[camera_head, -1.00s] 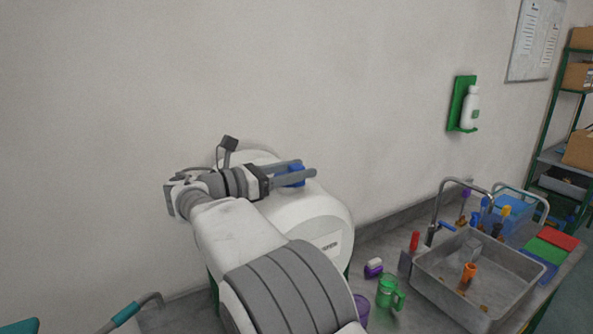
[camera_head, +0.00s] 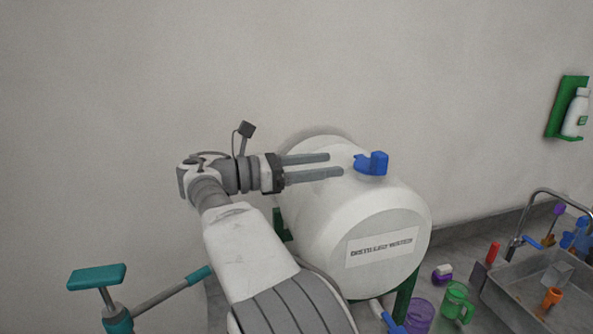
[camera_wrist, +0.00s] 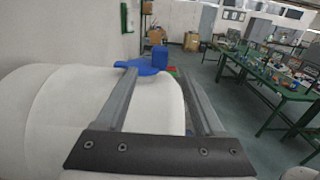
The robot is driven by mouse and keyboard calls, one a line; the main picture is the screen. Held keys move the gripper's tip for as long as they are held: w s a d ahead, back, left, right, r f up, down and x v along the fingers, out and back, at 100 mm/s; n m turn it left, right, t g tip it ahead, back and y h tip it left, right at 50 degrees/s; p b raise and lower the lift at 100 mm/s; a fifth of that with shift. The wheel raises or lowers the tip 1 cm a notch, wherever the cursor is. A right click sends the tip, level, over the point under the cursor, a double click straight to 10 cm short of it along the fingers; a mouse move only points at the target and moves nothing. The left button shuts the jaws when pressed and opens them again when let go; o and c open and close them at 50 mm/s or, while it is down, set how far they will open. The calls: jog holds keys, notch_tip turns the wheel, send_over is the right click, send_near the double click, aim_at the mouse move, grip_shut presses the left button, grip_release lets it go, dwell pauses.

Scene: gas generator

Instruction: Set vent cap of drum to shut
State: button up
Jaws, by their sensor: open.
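The white drum (camera_head: 330,225) lies on its side on a green stand, with a "distilled water" label facing front. Its blue vent cap (camera_head: 372,163) sits on top, with a lever part pointing left in the head view. My gripper (camera_head: 336,166) is open and empty, left of the cap, its fingers pointing right toward it with a gap between. In the wrist view the cap (camera_wrist: 150,63) shows beyond the fingertips (camera_wrist: 160,75), by the left finger. The drum (camera_wrist: 50,105) fills the lower left there. I cannot tell whether the cap is open or shut.
A sink (camera_head: 535,290) with tools is at the right. A green mug (camera_head: 457,302) and a purple cup (camera_head: 420,315) stand on the counter near the drum. The wall is close behind. A teal-handled device (camera_head: 97,277) is at lower left.

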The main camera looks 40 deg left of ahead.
jog(key=shift+v, duration=2.65)
